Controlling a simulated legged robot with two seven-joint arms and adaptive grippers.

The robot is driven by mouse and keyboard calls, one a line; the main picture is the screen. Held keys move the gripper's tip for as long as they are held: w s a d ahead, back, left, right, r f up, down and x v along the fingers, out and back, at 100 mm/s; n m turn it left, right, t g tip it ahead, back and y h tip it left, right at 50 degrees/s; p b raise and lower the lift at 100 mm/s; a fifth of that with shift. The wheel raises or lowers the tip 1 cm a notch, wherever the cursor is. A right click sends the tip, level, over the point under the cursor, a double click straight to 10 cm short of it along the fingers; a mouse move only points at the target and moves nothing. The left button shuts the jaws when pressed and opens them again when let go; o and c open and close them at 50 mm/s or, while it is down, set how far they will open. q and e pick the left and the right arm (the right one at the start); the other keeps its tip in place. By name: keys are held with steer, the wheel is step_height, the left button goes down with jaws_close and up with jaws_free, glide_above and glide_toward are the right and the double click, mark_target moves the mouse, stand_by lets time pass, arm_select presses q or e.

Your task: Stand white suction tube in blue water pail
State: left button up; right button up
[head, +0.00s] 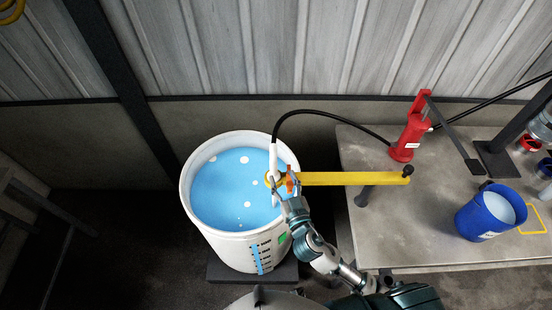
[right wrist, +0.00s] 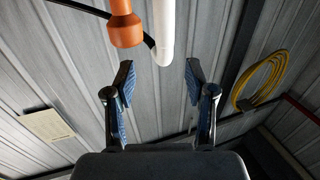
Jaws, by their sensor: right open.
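The white suction tube (head: 273,160) stands upright at the right side of a large white tub of blue liquid, with a black hose at its top. The tube also shows in the right wrist view (right wrist: 164,28), just beyond and between the fingertips. My right gripper (head: 284,190) is at the tub's right rim beside the tube; in the right wrist view its fingers (right wrist: 160,78) are apart, with nothing gripped. The blue water pail (head: 469,219) stands on the bench at the right, holding pale liquid. My left gripper is not in view.
The white tub (head: 232,250) stands on a dark base. A yellow bar (head: 345,178) reaches from the bench to the tube, near an orange knob (right wrist: 126,32). A red pump (head: 408,135) and a dark stand (head: 495,160) are on the grey bench (head: 400,225).

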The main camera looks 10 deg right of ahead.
mark_target(273, 164)
steer(key=w, duration=0.2)
steer(key=w+a+p, duration=0.1)
steer(key=w, duration=0.2)
steer(key=w+a, duration=0.1)
steer(key=w, duration=0.1)
steer(key=shift+w, duration=0.45)
steer(key=shift+w+d, duration=0.15)
steer(key=shift+d, duration=0.3)
steer(key=c, duration=0.4)
steer(key=shift+a, duration=0.25)
jaws_close()
steer(key=shift+c, duration=1.2)
jaws_free()
steer(key=shift+a, duration=0.15)
jaws_close()
